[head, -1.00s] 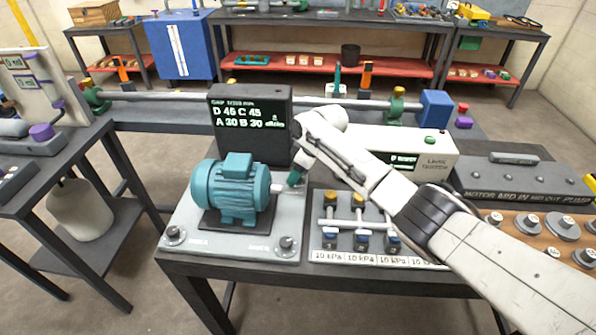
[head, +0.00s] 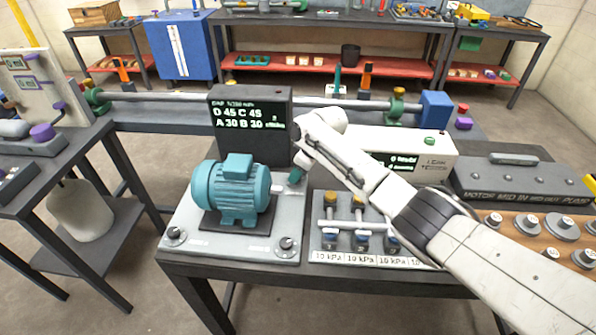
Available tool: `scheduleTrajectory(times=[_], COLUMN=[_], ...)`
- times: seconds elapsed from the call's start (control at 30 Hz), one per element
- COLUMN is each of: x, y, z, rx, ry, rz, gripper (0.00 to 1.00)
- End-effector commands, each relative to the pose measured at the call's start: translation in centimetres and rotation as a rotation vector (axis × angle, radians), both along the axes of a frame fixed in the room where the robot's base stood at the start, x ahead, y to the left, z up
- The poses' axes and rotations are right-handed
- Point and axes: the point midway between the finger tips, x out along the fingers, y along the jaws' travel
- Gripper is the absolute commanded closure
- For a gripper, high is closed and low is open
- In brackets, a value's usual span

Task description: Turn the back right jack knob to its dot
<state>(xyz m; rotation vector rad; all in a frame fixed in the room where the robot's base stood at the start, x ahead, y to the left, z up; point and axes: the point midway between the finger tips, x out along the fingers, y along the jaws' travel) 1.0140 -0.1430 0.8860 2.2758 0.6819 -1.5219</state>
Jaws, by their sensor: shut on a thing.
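A teal motor (head: 232,190) stands on a grey base plate (head: 190,215). Two jack knobs show at the plate's front corners, the front left knob (head: 175,236) and the front right knob (head: 287,246). Behind the motor a dark display (head: 250,125) shows lines of green-white text, with letters A to D and numbers.
Right of the plate is a rack of several valves (head: 358,225) with kPa labels. A white box with a small screen (head: 425,150) stands behind my arm. A dark case (head: 520,180) and a wooden tray of knobs (head: 530,228) are at the right.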

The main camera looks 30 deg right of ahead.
Motion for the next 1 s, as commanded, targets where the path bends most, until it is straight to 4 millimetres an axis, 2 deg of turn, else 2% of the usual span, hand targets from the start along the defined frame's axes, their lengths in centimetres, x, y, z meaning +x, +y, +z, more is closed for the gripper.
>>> scheduleTrajectory(times=[0.27,1.0], x=[-0.13,-0.06], y=[0.32,0.79], z=[0.23,-0.05], rx=[0.003,0.000], ry=[0.001,-0.001], rz=[-0.158,-0.812], gripper=[0.97,0.97])
